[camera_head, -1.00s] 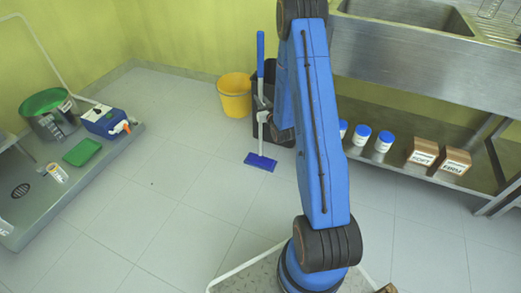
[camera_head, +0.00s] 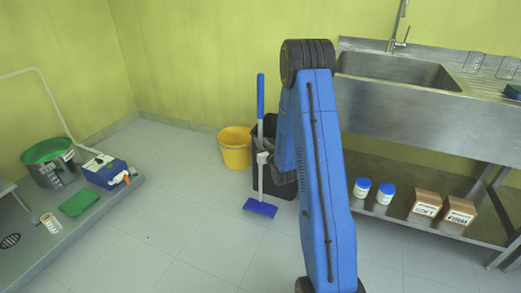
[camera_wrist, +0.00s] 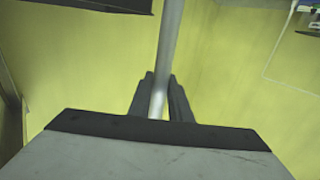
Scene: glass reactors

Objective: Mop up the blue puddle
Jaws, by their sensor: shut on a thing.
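A mop with a blue grip, a pale shaft and a flat blue head (camera_head: 260,208) stands upright in the head view, its head at floor level. My gripper (camera_head: 262,158) is shut on the mop's shaft, partway up. In the wrist view the grey shaft (camera_wrist: 168,50) runs up between the two dark fingers of my gripper (camera_wrist: 160,100). No blue puddle shows in either view; my blue arm hides part of the floor on the right.
A yellow bucket (camera_head: 235,148) and a black bin (camera_head: 268,180) stand behind the mop. A steel sink bench (camera_head: 420,115) with jars and boxes on its lower shelf is at right. A grey platform (camera_head: 40,262) is at left. The floor between is clear.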

